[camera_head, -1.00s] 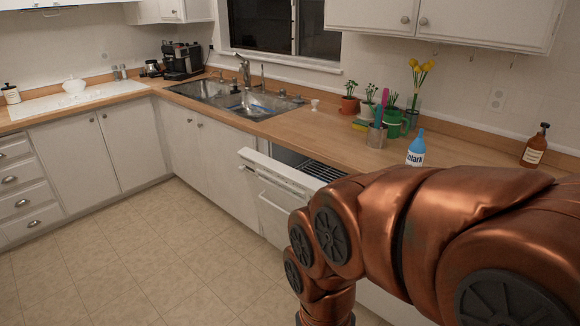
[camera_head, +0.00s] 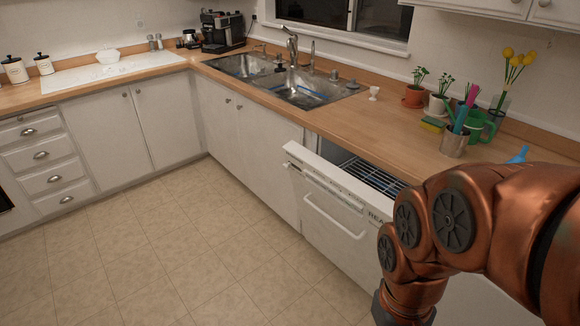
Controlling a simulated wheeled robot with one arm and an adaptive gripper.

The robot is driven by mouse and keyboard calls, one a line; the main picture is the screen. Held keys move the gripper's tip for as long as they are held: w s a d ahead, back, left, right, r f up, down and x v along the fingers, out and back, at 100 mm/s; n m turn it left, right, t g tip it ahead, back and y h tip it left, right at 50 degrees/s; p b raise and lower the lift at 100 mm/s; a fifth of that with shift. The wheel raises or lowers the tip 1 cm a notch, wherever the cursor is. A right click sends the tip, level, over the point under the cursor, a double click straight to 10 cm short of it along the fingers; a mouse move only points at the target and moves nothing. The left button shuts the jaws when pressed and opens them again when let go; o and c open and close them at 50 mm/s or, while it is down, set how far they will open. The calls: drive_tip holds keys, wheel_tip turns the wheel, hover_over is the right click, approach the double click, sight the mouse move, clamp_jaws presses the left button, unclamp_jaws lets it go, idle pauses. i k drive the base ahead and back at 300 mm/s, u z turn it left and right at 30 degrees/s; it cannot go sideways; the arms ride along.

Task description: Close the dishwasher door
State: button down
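The white dishwasher door (camera_head: 325,212) stands partly open below the counter, its top edge tilted out from the cabinet front. A handle bar (camera_head: 333,216) runs across its face. Through the gap at the top, a dish rack (camera_head: 372,176) shows inside. My copper-coloured arm covers the right part of the door. My gripper is not in view, so its state and its place relative to the door cannot be seen.
The tiled floor (camera_head: 190,255) in front of the door is clear. White cabinets (camera_head: 235,125) line the left side. The wooden counter (camera_head: 375,125) above holds a sink (camera_head: 310,88), plant pots (camera_head: 413,96) and a metal cup (camera_head: 454,143).

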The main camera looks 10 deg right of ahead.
sight(348, 238)
drive_tip(key=u, duration=0.4)
drive_tip(key=i, duration=0.7)
drive_tip(key=u, duration=0.9)
drive_tip(key=i, duration=0.3)
drive_tip(key=u, duration=0.35)
